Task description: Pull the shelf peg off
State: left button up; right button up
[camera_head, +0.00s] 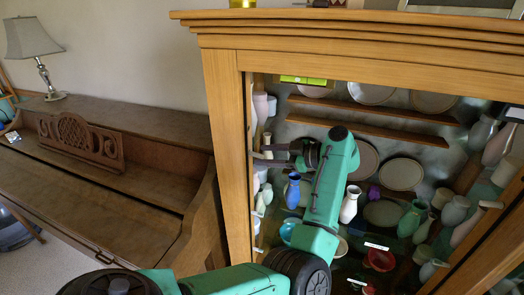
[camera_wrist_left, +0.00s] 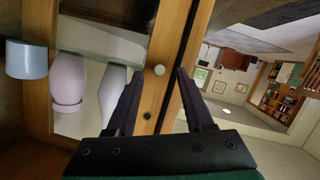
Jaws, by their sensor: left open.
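My left gripper (camera_head: 262,155) reaches into the glass-fronted wooden cabinet and points left at the inner side of its left post (camera_head: 226,130). In the left wrist view the gripper (camera_wrist_left: 157,85) is open, with its two dark fingers apart and nothing held between them. A small pale round peg end (camera_wrist_left: 160,70) shows on the wooden post, in line with the gap between the fingertips. Darker round spots, which look like holes, sit below it on the same wood. The peg cannot be made out in the head view. My right gripper is not in view.
White vases (camera_head: 260,104), a blue vase (camera_head: 292,190) and a white vase (camera_head: 349,204) stand close around my left arm. Plates (camera_head: 401,174) lean at the cabinet's back below a wooden shelf (camera_head: 370,127). A piano (camera_head: 110,185) with a lamp (camera_head: 32,42) stands left.

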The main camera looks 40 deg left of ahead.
pick_arm(q)
jog(key=shift+x, duration=1.1)
jog(key=shift+d, duration=0.1)
grip_shut()
jog(key=shift+f, duration=0.1)
dwell(0.6)
